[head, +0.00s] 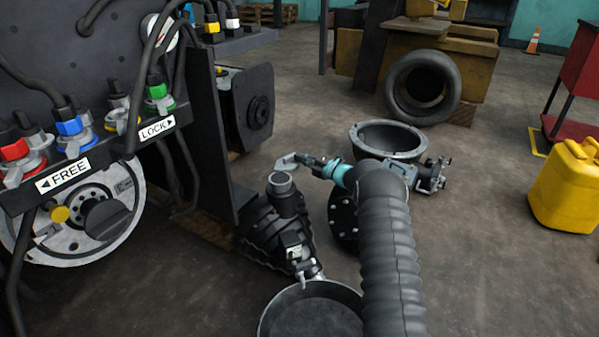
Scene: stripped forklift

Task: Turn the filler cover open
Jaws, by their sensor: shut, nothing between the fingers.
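The filler neck (287,203) is a short dark upright cylinder with a light grey rim, left of centre. A small flat grey piece (285,161), which looks like the filler cover, shows just behind the neck and off to the side of its rim. My gripper (304,160) reaches in from the right, beyond the teal band of my wrist. It is shut and holds nothing. Its tips are right beside the grey piece; I cannot tell whether they touch. The small size hides how the cover is joined to the neck.
A dark panel (225,130) stands left of the neck. A round open pan (270,318) lies in front. A grey bowl-shaped housing (420,148) sits behind my wrist. A yellow canister (566,190) stands on the right, with clear floor between.

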